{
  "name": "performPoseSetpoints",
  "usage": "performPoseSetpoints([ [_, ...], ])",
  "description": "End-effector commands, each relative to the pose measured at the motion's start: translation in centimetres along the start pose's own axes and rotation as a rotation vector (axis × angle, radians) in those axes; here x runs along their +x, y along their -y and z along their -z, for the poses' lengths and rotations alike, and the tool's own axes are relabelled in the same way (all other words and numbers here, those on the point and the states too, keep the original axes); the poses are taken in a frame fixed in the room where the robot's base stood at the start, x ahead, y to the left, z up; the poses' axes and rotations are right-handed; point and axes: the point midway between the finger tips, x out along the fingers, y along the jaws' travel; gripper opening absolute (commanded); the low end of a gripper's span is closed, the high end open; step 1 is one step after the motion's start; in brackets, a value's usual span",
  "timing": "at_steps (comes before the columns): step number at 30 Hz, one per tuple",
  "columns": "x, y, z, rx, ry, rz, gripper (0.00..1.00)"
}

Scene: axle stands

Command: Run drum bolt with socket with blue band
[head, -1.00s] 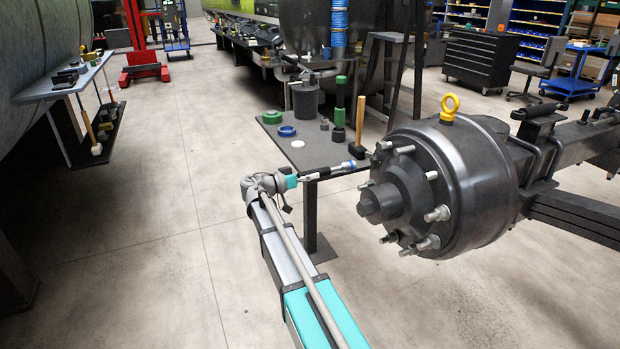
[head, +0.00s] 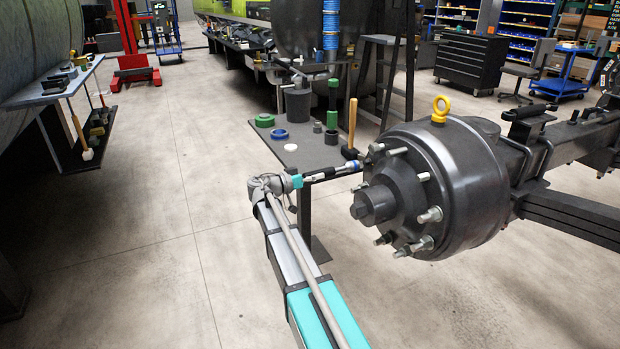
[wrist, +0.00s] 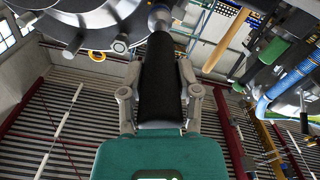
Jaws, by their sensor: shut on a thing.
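My gripper (head: 301,181) is shut on the black handle of a tool (wrist: 160,85), which points right toward the drum. The socket with the blue band (head: 354,166) is at the tool's far end and also shows at the top of the wrist view (wrist: 159,14). The brake drum (head: 462,190) stands to the right, with several bolts around its face, among them an upper-left bolt (head: 375,147) and a lower-right bolt (head: 430,215). The socket is close to the drum's left side; whether it touches a bolt cannot be told.
A grey table (head: 310,150) behind my gripper holds a green ring (head: 265,120), a blue ring (head: 279,134), a black pot (head: 298,103) and a wooden-handled hammer (head: 351,125). A black axle beam (head: 570,205) runs right from the drum.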

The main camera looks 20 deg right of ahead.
Motion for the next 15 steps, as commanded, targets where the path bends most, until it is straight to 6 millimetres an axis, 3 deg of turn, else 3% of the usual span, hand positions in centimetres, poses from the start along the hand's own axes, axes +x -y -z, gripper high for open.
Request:
performPoseSetpoints([
  [15,1.7,0.0,0.0,0.000,-0.001,0.000,0.00],
])
